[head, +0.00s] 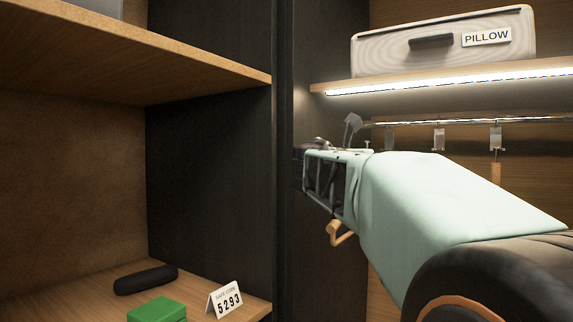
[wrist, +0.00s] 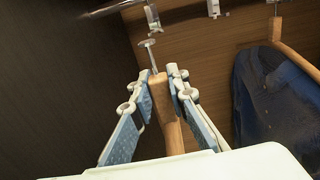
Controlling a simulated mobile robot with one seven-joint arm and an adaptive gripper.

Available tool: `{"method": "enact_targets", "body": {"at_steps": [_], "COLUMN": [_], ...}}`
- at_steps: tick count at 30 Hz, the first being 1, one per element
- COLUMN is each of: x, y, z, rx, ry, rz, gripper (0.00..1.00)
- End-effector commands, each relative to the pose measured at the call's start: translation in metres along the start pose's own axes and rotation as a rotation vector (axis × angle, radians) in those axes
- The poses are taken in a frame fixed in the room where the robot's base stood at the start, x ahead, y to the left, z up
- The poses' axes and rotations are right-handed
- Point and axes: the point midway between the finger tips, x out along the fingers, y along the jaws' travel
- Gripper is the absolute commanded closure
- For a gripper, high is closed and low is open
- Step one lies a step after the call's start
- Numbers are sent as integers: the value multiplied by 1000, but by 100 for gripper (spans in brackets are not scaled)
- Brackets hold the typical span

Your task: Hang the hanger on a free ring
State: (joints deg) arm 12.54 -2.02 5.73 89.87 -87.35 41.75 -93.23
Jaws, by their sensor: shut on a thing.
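My gripper (wrist: 165,85) is shut on the wooden hanger (wrist: 162,100), with one pad on each side of its neck. A thin metal pin with a flat head (wrist: 148,44) sticks up from the neck. In the wrist view the pin head is just below a metal ring holder (wrist: 152,17), with a small gap in the picture; their depth gap is unclear. In the head view my gripper (head: 330,165) is left of the ring holders, and a curved wooden end of the hanger (head: 340,236) shows beneath it. A second ring holder (wrist: 213,8) looks empty.
The right-hand holder (head: 496,138) bears another wooden hanger (head: 496,173); a dark blue garment (wrist: 265,100) hangs from it. A lit shelf with a pillow box (head: 440,42) is above the rail. A dark partition (head: 210,160) stands left, beside shelves with a code card (head: 225,300).

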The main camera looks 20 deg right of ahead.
Motion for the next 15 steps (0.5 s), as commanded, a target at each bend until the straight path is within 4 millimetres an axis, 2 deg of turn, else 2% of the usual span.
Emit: {"method": "enact_targets", "body": {"at_steps": [15], "x": [-27], "y": [0], "z": [1], "rx": [0], "ry": [-3], "rz": [1], "gripper": [100]}}
